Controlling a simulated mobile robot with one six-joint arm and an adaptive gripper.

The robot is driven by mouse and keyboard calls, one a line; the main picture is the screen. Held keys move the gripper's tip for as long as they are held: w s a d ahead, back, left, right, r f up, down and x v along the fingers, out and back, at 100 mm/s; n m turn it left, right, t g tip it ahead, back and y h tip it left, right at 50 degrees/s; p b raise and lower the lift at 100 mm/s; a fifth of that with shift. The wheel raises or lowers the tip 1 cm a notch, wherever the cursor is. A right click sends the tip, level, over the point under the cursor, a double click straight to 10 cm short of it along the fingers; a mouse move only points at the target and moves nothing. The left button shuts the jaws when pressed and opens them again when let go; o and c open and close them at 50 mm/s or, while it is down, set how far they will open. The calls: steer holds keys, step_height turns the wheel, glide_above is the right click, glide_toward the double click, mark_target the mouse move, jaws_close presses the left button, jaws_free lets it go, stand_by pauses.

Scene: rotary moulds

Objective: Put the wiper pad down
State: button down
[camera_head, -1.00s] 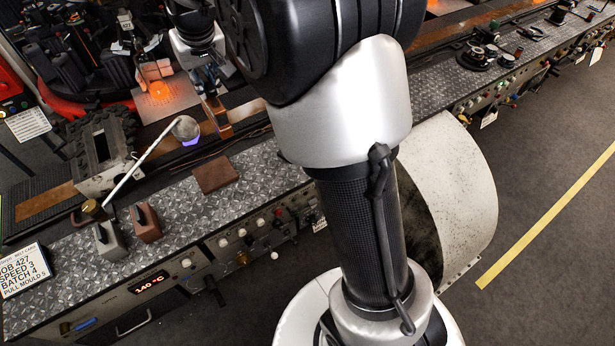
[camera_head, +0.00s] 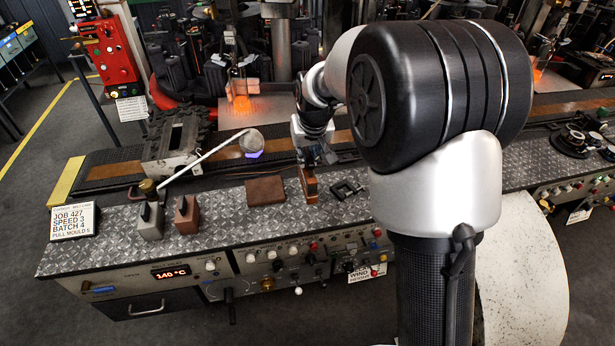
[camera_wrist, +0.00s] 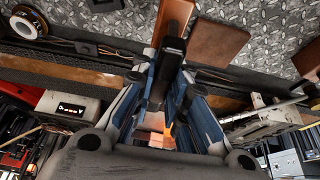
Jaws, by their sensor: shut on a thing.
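The wiper pad (camera_head: 309,185) is a narrow orange-brown block, held on edge by my gripper (camera_head: 311,166). It hangs over the diamond-plate deck (camera_head: 345,207), right of a flat brown square pad (camera_head: 265,190). I cannot tell whether its lower end touches the deck. In the wrist view, my gripper (camera_wrist: 172,60) is shut on the wiper pad (camera_wrist: 173,22), which sticks out past the fingertips. The flat brown pad (camera_wrist: 218,46) lies beside it there, apart from it.
A black square frame (camera_head: 346,189) lies on the deck just right of the wiper pad. Knobs line the front panel (camera_head: 270,262). Bare deck lies between these things.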

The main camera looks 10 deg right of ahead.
mark_target(308, 173)
steer(key=shift+f+b, duration=0.85)
steer(key=shift+f, duration=2.2)
steer(key=shift+f, duration=0.2)
steer(key=c, duration=1.6)
jaws_free()
